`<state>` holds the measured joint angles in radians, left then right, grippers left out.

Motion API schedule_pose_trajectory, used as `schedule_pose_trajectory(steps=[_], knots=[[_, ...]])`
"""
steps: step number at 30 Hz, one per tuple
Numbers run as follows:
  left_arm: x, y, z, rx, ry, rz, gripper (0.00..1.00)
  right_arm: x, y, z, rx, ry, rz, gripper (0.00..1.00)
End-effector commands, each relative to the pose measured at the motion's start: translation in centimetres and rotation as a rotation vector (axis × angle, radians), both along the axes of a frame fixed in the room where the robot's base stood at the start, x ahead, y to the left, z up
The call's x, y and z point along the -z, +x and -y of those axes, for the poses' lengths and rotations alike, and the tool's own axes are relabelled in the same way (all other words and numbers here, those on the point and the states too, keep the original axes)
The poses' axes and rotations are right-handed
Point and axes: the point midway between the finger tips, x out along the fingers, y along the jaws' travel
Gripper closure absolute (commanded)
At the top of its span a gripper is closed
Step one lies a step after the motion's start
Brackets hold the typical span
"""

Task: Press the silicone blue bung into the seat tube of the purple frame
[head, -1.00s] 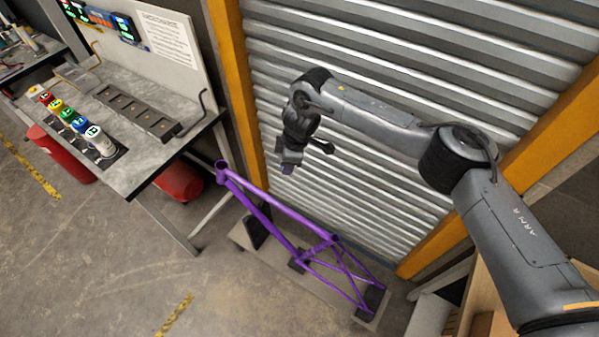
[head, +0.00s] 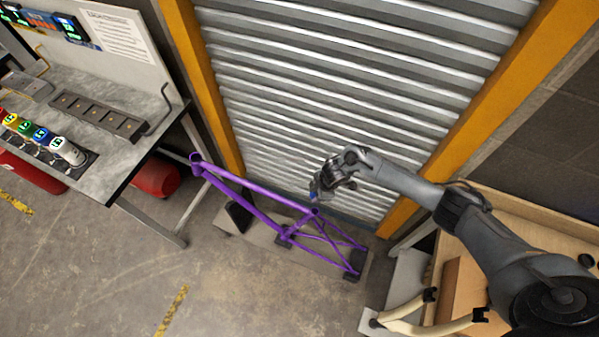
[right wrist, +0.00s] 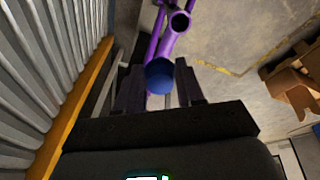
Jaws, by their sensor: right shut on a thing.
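The purple frame (head: 255,209) lies along a low grey stand, its seat-tube end toward the right near my right gripper. My right gripper (head: 315,193) is shut on the blue bung (head: 313,196) and holds it close above that part of the frame. In the right wrist view the bung (right wrist: 159,76) sits between the fingertips, with a purple tube (right wrist: 166,46) directly behind it. An open tube end (right wrist: 180,20) shows beyond. Whether the bung touches the tube, I cannot tell. My left gripper is not in view.
A ribbed metal shutter (head: 340,90) with orange posts stands close behind the frame. A workbench (head: 120,165) with coloured-lidded cans (head: 40,137) is at the left, a red container (head: 157,178) under it. A wooden bench (head: 520,225) is at the right. The floor in front is clear.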

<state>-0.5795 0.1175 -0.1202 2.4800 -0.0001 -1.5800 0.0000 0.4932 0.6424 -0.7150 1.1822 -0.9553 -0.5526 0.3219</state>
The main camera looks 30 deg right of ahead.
Motion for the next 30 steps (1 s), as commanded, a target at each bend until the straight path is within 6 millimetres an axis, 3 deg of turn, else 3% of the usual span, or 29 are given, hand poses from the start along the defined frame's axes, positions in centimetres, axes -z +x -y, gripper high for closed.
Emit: schedule_pose_trajectory(steps=[3, 9, 30], knots=[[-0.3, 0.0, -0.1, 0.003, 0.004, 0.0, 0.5, 1.3, -2.3, 0.4, 0.006, 0.003, 0.001, 0.91], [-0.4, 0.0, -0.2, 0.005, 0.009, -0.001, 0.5, 2.4, -3.9, 0.5, 0.009, 0.007, 0.01, 0.91], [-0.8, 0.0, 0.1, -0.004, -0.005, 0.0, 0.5, 2.6, -4.2, 0.5, 0.009, 0.006, 0.011, 0.91]])
